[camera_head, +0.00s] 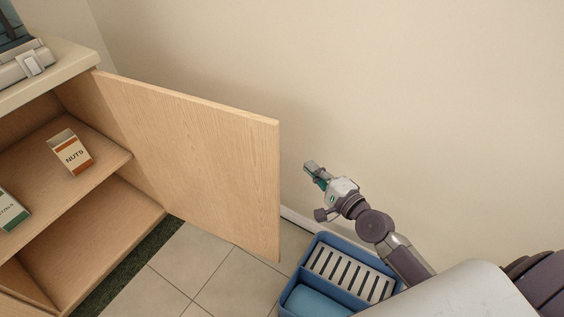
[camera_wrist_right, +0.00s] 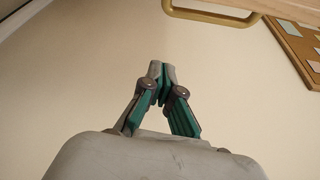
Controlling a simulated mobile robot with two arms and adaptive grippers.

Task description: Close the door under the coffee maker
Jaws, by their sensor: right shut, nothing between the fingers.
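The wooden cabinet door (camera_head: 200,150) stands wide open in the head view, hinged at the cabinet's right side and swung out toward the wall. The coffee maker (camera_head: 22,62) shows only in part on the countertop at the upper left. My right gripper (camera_head: 312,170) is shut and empty, just right of the door's free edge and apart from it. In the right wrist view my right gripper (camera_wrist_right: 162,72) has its green-padded fingertips together. A brass handle (camera_wrist_right: 212,14) on a wooden panel edge shows above it. My left gripper is not in view.
The open cabinet's shelf (camera_head: 75,185) holds a nuts box (camera_head: 70,152) and a green and white box (camera_head: 10,212). A blue bin (camera_head: 312,254) stands on the tiled floor below my right arm. A plain wall is behind the door. A board (camera_wrist_right: 298,40) with paper notes shows in the wrist view.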

